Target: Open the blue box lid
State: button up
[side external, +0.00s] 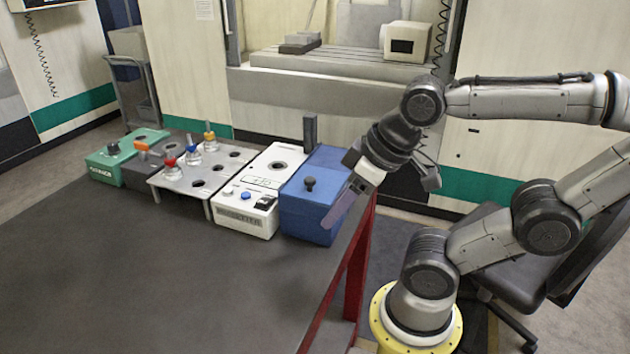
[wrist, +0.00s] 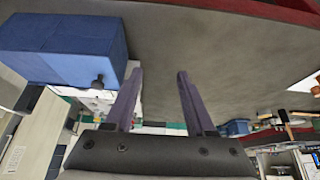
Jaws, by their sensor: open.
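The blue box (side external: 305,213) stands at the right end of the row on the dark table, near the table's right edge. Its lid (side external: 322,172) looks shut and carries a dark round knob (side external: 309,184). My gripper (side external: 334,220) is tilted down at the right side of the box, its purple-grey fingers overlapping the box's right edge in the side view. In the wrist view the fingers (wrist: 159,72) are apart with nothing between them. The blue box (wrist: 60,45) lies left of them there, with the knob (wrist: 98,82) near the left finger. I cannot tell whether a finger touches the box.
A white demagnetizer unit (side external: 246,213) stands left of the box. Further left are a grey holder plate (side external: 186,184) with coloured-top tools and a green box (side external: 112,165). A dark upright block (side external: 310,132) stands behind the box. The table's front (side external: 190,290) is clear.

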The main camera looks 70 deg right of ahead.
jog(key=shift+s+f, duration=0.1)
jog(key=shift+s, duration=0.1)
notch_tip(320, 180, up, 10)
jog(key=m+g, duration=0.6)
jog(key=m, duration=0.3)
send_over(310, 178)
notch_tip(310, 178, down, 13)
jog(key=shift+a+r, duration=0.1)
jog(key=shift+a, duration=0.05)
grip_shut()
dwell(0.6)
